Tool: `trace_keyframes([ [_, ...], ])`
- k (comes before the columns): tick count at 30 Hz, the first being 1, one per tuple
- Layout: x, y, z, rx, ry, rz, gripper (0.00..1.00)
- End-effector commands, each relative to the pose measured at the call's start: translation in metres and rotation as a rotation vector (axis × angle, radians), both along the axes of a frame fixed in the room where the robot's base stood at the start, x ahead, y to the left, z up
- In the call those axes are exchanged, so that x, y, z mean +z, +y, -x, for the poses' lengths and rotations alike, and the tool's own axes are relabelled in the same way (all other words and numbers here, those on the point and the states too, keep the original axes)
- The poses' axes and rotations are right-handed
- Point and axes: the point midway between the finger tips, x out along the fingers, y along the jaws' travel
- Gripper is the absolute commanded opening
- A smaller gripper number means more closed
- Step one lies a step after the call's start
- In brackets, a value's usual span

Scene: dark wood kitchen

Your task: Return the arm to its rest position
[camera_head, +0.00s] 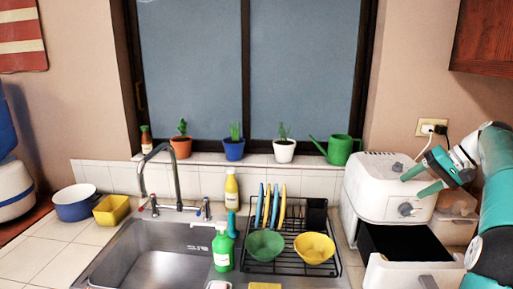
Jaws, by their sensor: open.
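My arm (494,185), teal and white, comes in from the right edge and bends over toward the left. My gripper (411,187) is open, its two teal fingers spread apart and pointing left and down. I see nothing between the fingers. It is in front of the white air fryer (367,190), near its dials; I cannot tell whether it touches.
The air fryer's drawer (415,274) is pulled out below my gripper, its dark inside looking empty. Left of it stands a black dish rack (288,268) with bowls and plates, then the sink (160,268). Potted plants and a green watering can (339,150) line the sill.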

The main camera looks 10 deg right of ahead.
Motion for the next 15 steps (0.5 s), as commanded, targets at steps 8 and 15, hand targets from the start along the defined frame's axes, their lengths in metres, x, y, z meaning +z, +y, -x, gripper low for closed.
trace_keyframes([
  [8,0.013,0.148,-0.019,0.052,0.112,0.179,0.59],
  [15,0.006,0.253,0.012,0.088,0.144,0.343,0.59],
])
